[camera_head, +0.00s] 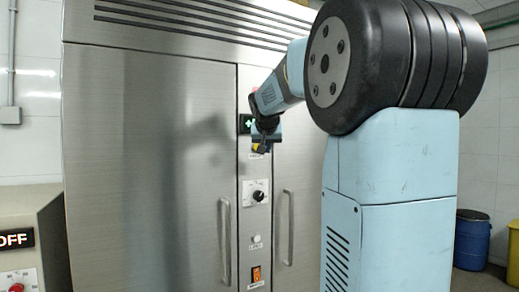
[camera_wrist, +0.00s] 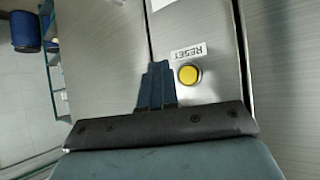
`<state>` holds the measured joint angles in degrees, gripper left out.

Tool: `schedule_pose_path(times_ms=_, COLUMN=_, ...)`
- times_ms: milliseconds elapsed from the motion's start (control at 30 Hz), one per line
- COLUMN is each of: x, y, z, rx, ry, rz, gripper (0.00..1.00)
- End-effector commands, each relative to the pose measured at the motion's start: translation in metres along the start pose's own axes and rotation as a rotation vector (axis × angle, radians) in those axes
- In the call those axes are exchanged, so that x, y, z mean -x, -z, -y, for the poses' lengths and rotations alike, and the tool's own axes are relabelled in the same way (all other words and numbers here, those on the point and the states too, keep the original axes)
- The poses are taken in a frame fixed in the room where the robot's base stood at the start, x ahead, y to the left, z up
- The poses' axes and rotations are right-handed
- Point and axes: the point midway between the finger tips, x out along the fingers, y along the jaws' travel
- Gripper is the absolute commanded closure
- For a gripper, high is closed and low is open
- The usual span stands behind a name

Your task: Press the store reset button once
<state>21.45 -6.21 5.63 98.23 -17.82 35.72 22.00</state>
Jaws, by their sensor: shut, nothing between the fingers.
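The reset button is a round yellow button (camera_wrist: 188,74) on a narrow metal strip of the cabinet, with a white label reading RESET (camera_wrist: 188,52) just above it in the wrist view. In the head view the button is largely covered by my gripper (camera_head: 263,146), with a bit of yellow at its lower left. In the wrist view my gripper (camera_wrist: 158,78) has its dark blue fingers together and empty. The fingertips appear just left of the button, with a small gap in the picture; their distance from the panel cannot be told.
On the steel cabinet (camera_head: 150,150), the same strip carries a black rotary knob (camera_head: 258,196), a white button (camera_head: 256,238) and an orange switch (camera_head: 256,274). Door handles (camera_head: 224,240) stand out on both sides.

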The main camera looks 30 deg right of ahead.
Motion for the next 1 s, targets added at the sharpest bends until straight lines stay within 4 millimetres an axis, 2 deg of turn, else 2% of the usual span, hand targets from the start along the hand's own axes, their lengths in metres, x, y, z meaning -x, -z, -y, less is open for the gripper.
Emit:
schedule_pose_path(times_ms=200, x=-0.017, y=0.012, z=0.012, rx=0.0, ry=0.001, rz=0.001, gripper=1.0)
schedule_pose_path(times_ms=400, x=-0.024, y=0.018, z=0.018, rx=0.001, ry=0.0, rz=0.001, gripper=1.0)
schedule_pose_path(times_ms=1000, x=-0.026, y=0.019, z=0.018, rx=-0.001, ry=-0.001, rz=0.0, gripper=1.0)
